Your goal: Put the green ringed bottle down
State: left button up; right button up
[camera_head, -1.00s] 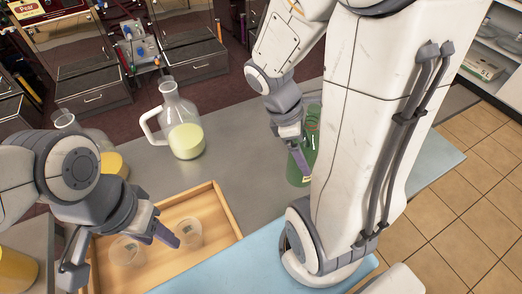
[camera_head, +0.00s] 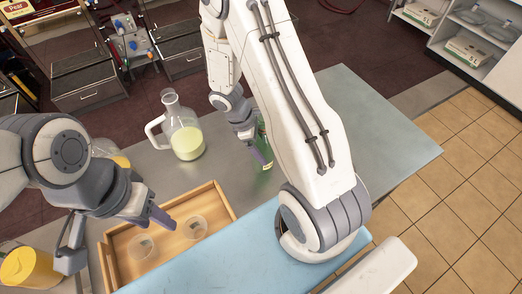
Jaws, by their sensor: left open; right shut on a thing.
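The green ringed bottle (camera_head: 264,160) stands upright at or just above the grey counter, partly hidden behind my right arm. I cannot tell whether its base touches the counter. My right gripper (camera_head: 257,150) is shut on it. Its rings and most of its far side are hidden. My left gripper (camera_head: 150,222) is open and empty, above the wooden tray (camera_head: 228,207) at the lower left.
Two clear cups (camera_head: 194,227) sit in the tray. A glass jug with pale yellow liquid (camera_head: 186,140) stands behind the tray. A yellow container (camera_head: 30,267) is at the lower left. The counter's right part (camera_head: 375,125) is clear. A blue mat (camera_head: 215,262) lies along the near edge.

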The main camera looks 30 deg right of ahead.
jog(key=shift+w+f, duration=0.2)
jog(key=shift+w, duration=0.05)
jog(key=shift+a+f+p, duration=0.1)
jog(key=shift+f+p, duration=0.2)
jog(key=shift+f, duration=1.7)
jog(key=shift+f, duration=0.1)
jog(key=shift+f+b, duration=0.15)
jog(key=shift+b, duration=0.15)
jog(key=o, duration=1.5)
jog(key=shift+r, duration=0.2)
